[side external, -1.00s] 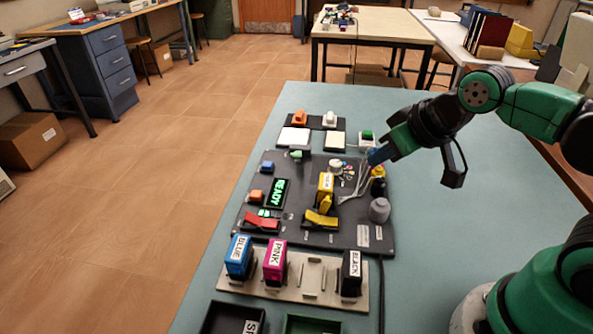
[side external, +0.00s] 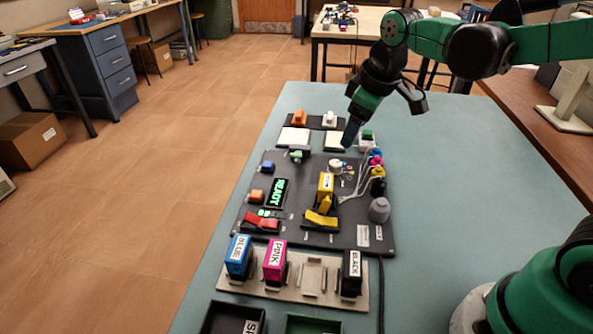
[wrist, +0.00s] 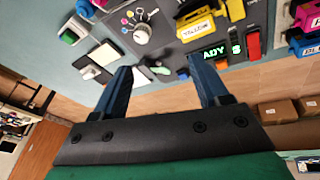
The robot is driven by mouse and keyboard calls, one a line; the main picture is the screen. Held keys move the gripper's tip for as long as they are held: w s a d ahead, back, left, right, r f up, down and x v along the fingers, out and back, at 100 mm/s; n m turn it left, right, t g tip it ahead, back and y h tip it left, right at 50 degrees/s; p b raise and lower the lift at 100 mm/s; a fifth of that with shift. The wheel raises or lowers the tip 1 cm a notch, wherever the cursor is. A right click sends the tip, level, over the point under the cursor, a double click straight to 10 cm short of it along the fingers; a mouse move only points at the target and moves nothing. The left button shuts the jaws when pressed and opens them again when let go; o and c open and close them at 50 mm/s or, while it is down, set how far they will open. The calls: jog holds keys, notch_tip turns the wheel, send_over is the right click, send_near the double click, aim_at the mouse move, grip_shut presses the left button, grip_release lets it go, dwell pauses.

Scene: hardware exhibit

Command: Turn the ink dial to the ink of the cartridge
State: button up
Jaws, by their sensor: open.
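The ink dial (side external: 335,165) is a pale round knob on the dark panel (side external: 300,225), with small coloured dots beside it. It also shows in the wrist view (wrist: 141,34), above the gap between my fingers, with pink, yellow and other dots around it. Where it points is too small to tell. A yellow cartridge (side external: 325,186) stands upright in the panel; its label reads YELLOW in the wrist view (wrist: 194,28). My gripper (side external: 349,134) is open and empty, above the panel's back edge and apart from the dial. Its two blue fingers show in the wrist view (wrist: 160,72).
Small ink bottles (side external: 377,172) with thin tubes and a grey knob (side external: 379,209) line the panel's right side. A lit READY display (side external: 275,193) is left of the cartridge. Blue, pink and black cartridges stand in a rack (side external: 318,290) in front. White pads (side external: 293,138) lie behind.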

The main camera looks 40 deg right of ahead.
aim_at(336, 162)
jog(key=w+d+f+n+g, duration=0.1)
jog(key=w+f, duration=0.1)
jog(key=w+d+f+n+g, duration=0.1)
jog(key=w+f+n, duration=0.1)
jog(key=w+d+f+n+g, duration=0.1)
jog(key=w+f, duration=0.1)
jog(key=shift+w+f, duration=0.15)
jog(key=shift+w, duration=0.15)
jog(key=shift+w+f+n, duration=0.15)
jog(key=shift+f+n, duration=0.2)
jog(key=shift+n, duration=0.05)
jog(key=shift+w+d+f, duration=0.1)
jog(key=shift+d+f, duration=0.05)
jog(key=shift+f, duration=2.7)
grip_shut()
